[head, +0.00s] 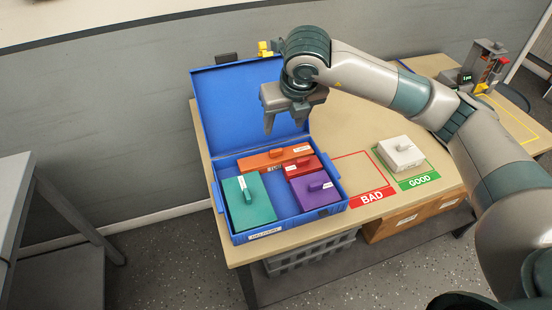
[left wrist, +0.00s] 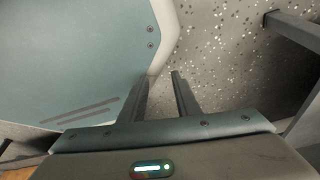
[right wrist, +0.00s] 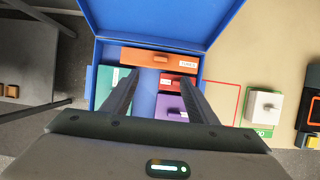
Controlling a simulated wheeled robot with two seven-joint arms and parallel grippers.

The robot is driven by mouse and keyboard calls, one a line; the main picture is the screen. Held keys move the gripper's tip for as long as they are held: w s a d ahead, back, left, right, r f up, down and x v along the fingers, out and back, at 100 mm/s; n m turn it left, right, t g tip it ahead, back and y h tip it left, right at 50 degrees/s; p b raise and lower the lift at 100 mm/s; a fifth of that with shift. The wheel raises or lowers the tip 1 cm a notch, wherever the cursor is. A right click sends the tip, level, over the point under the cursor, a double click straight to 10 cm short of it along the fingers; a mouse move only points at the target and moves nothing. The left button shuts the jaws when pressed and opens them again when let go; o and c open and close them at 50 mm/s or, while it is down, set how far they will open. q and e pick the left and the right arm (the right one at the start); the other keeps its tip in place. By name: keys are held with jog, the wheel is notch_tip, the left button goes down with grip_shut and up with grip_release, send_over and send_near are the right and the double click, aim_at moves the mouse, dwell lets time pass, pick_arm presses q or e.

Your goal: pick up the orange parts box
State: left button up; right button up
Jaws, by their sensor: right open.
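The orange parts box (head: 262,161) is a long, flat box with a small handle and a white label. It lies along the back of the blue case, next to the raised lid. In the right wrist view the orange parts box (right wrist: 142,58) spans the case beyond my fingertips. My right gripper (head: 285,128) is open and empty, pointing down above the orange box and apart from it. My left gripper (left wrist: 162,75) shows only in its own wrist view, its fingers apart with nothing between them, away from the case.
The open blue case (head: 215,200) also holds a teal box (head: 247,205), a red box (head: 300,168) and a purple box (head: 312,192). Right of it are an empty red BAD outline (head: 372,198) and a white box (head: 400,152) on the green GOOD area. The raised lid (head: 235,100) stands behind.

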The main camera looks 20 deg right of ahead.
jog(key=p, duration=0.2)
send_near(276, 150)
pick_arm(q)
jog(key=s+a+r+g+p, duration=0.1)
jog(key=s+a+g, duration=0.1)
jog(key=s, duration=0.6)
jog(key=shift+s+a+y, duration=0.2)
jog(key=shift+a+y, duration=0.2)
jog(key=shift+a, duration=0.25)
pick_arm(e)
jog(key=x, duration=0.3)
jog(key=shift+a, duration=0.1)
pick_arm(q)
jog(key=shift+r, duration=0.15)
pick_arm(e)
jog(key=shift+p+x, duration=0.75)
jog(key=shift+p, duration=0.25)
jog(key=shift+p+x, duration=0.5)
jog(key=shift+x, duration=1.4)
pick_arm(q)
notch_tip(276, 150, up, 3)
jog(key=shift+f, duration=0.1)
pick_arm(e)
jog(key=shift+s, duration=0.1)
